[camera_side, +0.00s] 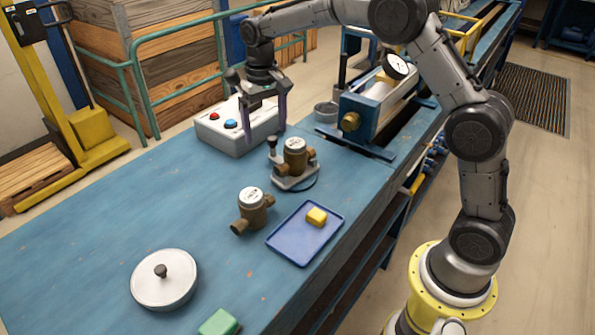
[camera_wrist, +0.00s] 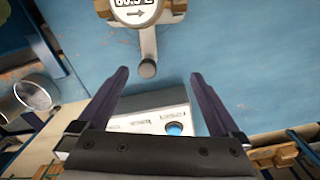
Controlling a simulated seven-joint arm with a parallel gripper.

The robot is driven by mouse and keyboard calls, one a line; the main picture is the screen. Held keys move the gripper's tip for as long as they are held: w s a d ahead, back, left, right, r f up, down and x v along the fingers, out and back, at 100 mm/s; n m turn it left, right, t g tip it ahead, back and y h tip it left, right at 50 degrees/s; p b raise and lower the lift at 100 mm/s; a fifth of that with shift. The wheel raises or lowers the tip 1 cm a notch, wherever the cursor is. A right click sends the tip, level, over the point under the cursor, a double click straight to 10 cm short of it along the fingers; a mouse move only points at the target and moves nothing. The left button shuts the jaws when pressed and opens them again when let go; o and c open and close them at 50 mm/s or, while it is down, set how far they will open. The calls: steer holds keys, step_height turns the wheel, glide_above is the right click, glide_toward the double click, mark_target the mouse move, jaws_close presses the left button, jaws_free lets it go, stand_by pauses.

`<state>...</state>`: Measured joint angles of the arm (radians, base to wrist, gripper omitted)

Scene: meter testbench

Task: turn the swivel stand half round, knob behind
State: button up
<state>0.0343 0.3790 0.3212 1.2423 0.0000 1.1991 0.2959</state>
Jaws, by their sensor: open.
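The swivel stand (camera_side: 297,183) is a small grey plate on the blue bench, with a brass water meter (camera_side: 295,158) on it. Its dark upright knob (camera_side: 272,143) stands on an arm at the far left side, toward the button box. In the wrist view the knob (camera_wrist: 147,68) shows from above at the end of the grey arm (camera_wrist: 148,42), below the meter's dial (camera_wrist: 134,10). My gripper (camera_side: 263,122) is open and empty, pointing down just above and behind the knob. In the wrist view the knob lies between my fingertips (camera_wrist: 159,73), apart from both fingers.
A white button box (camera_side: 237,125) with red and blue buttons stands close behind my gripper. The test rig (camera_side: 365,115) and a metal cup (camera_side: 326,112) are right. Nearer are a second meter (camera_side: 252,210), a blue tray (camera_side: 285,245) with a yellow block, and a round lid (camera_side: 165,290).

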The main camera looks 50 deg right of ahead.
step_height(320, 180, up, 3)
steer(key=shift+r, duration=0.15)
stand_by(0.3)
steer(key=d+r+n, duration=0.1)
steer(key=r+n, duration=0.1)
steer(key=shift+s+d+r+n, duration=0.1)
steer(key=shift+d+r+n, duration=0.05)
steer(key=shift+d+n, duration=0.2)
steer(key=shift+f, duration=2.75)
steer(key=shift+f, duration=0.6)
steer(key=shift+f, duration=0.35)
steer(key=shift+f, duration=0.2)
